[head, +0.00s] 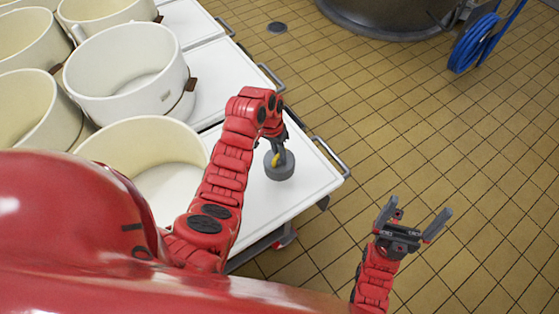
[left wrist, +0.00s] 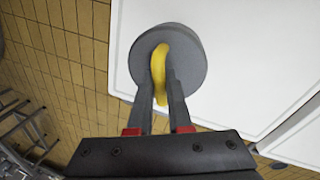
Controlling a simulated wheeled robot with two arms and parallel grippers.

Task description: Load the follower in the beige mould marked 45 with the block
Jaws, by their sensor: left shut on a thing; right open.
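The block is a grey round weight (head: 280,166) with a yellow handle, at the white table's right end in the head view. My left gripper (head: 274,148) is shut on the yellow handle (left wrist: 163,50), its fingers on either side. The grey disc (left wrist: 200,65) shows below the handle in the left wrist view. I cannot tell whether the block touches the table. A beige mould (head: 140,132) stands left of my left arm, partly hidden by my body and arm. No number is legible, and I make out no follower. My right gripper (head: 418,214) is open and empty over the floor.
A whiter mould (head: 130,60) with a brown strap and several beige moulds (head: 22,38) crowd the left. The white table (head: 300,190) is bare around the block, with metal rails at its right edge. A vat (head: 390,20) and blue hose (head: 473,42) are far off.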

